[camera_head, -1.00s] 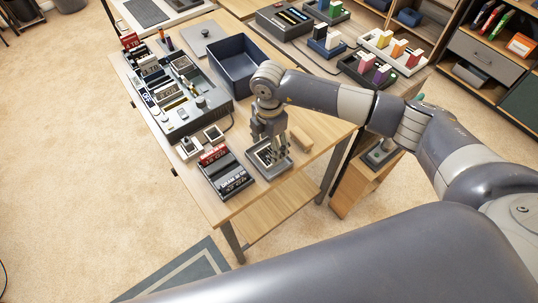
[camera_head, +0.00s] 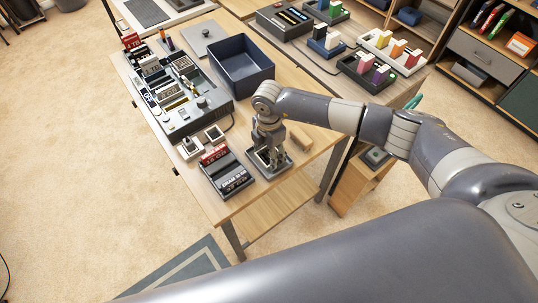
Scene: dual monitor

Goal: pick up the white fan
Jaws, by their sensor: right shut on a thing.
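A small grey tray (camera_head: 284,168) sits near the right edge of the wooden table. A pale, square piece with a dark middle, which looks like the white fan (camera_head: 262,157), lies in it. My right gripper (camera_head: 271,161) reaches straight down into the tray from above. Its fingers are shut on the fan, and they and the hand hide much of it. The fan still appears to be down in the tray. My left gripper is not in view.
A black and red labelled rack (camera_head: 228,176) stands close left of the tray. A wooden block (camera_head: 300,138) lies to its right. A dark blue open bin (camera_head: 241,68) and a grey device panel (camera_head: 196,117) stand behind. The front table corner is bare.

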